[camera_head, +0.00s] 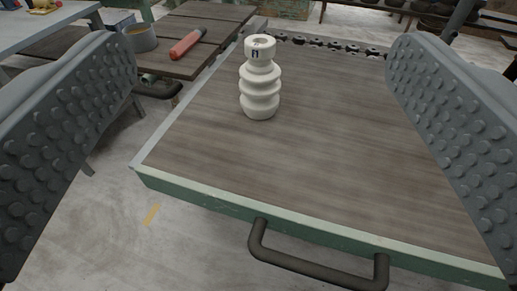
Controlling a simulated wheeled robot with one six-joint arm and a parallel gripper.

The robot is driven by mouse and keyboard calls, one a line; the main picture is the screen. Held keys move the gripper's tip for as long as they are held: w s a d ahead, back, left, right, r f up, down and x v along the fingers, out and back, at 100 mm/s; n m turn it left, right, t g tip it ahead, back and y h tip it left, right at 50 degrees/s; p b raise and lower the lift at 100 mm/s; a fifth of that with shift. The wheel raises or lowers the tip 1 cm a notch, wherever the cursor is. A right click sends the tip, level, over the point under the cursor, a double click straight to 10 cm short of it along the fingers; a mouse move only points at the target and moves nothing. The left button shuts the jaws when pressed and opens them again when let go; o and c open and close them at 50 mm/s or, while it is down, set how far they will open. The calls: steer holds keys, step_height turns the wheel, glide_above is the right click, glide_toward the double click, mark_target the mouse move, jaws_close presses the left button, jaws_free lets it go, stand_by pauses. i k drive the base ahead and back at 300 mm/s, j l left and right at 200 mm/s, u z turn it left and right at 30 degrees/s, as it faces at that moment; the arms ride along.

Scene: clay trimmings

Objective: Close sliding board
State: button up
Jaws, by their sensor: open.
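The sliding board (330,150) is a wooden board with a pale green frame, and it fills the middle and right of the view. A dark bar handle (315,270) is fixed to its front edge, low in the view. A cream ribbed vase (260,88) with a dark mark near its neck stands upright on the board, left of its middle. My gripper (258,110) is open and empty. Its two grey studded fingers stand at the left and right sides, with the vase and board seen between them. The right finger hides part of the board's right side.
A slatted wooden table (205,40) at the back left bears a red-handled tool (187,44) and a grey pot (141,38). A pale bench (50,30) is at the far left. Bare concrete floor (110,215) lies in front and left.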

mark_target(339, 164)
steer(key=z, duration=1.3)
steer(key=k+j+u, duration=0.2)
steer(key=j+z, duration=0.1)
steer(key=j, duration=0.2)
steer(key=k+j, duration=0.1)
steer(key=j, duration=0.15)
steer(key=z, duration=0.05)
